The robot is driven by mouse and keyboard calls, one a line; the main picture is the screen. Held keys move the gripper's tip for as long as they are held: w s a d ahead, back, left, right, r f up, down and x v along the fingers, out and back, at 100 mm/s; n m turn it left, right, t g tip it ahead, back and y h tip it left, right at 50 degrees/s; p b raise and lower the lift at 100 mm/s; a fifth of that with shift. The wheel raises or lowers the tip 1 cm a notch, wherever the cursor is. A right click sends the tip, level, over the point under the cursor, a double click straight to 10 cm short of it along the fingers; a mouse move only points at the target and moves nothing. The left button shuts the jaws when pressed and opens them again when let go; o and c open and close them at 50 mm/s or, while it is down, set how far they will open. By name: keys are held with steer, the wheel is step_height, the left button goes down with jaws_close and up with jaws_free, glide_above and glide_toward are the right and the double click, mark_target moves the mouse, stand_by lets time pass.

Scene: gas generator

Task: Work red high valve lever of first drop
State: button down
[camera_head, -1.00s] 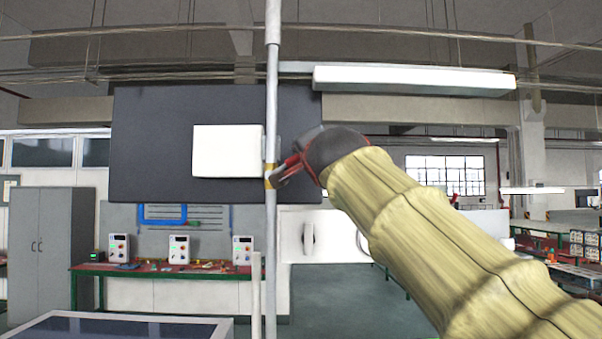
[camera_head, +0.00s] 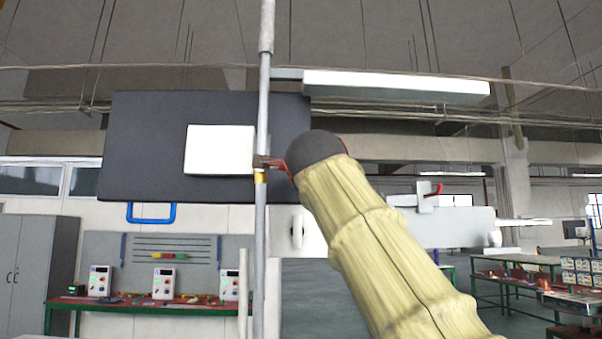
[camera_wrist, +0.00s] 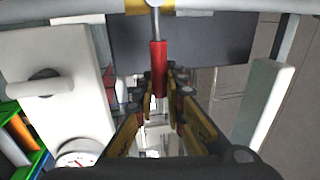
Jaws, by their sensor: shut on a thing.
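The red valve lever (camera_wrist: 158,68) points towards the wrist camera from a grey stem below a horizontal pipe with a yellow band (camera_wrist: 187,5). My gripper (camera_wrist: 165,84) is shut on the red end of the lever. In the head view my gripper (camera_head: 277,163) is right beside the vertical grey pipe (camera_head: 261,220), just above its yellow band (camera_head: 261,177). The lever is hard to tell from the red parts of my gripper there, and my arm comes in from the lower right.
A white box (camera_head: 219,150) and a large dark panel (camera_head: 150,120) lie behind the pipe. Another red lever (camera_head: 434,190) shows further right. A workbench (camera_head: 140,308) with several control boxes stands behind. A round gauge (camera_wrist: 78,158) is at the lower left in the wrist view.

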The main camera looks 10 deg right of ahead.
steer(key=shift+w+f, duration=0.15)
steer(key=shift+f, duration=0.1)
steer(key=c, duration=2.3)
jaws_free()
steer(key=o, duration=0.5)
steer(key=shift+r, duration=0.1)
steer(key=shift+c, duration=0.2)
steer(key=shift+s, duration=0.2)
steer(key=s+f, duration=0.2)
steer(key=s, duration=0.9)
steer(key=shift+s+a+f, duration=0.2)
steer(key=shift+s, duration=0.05)
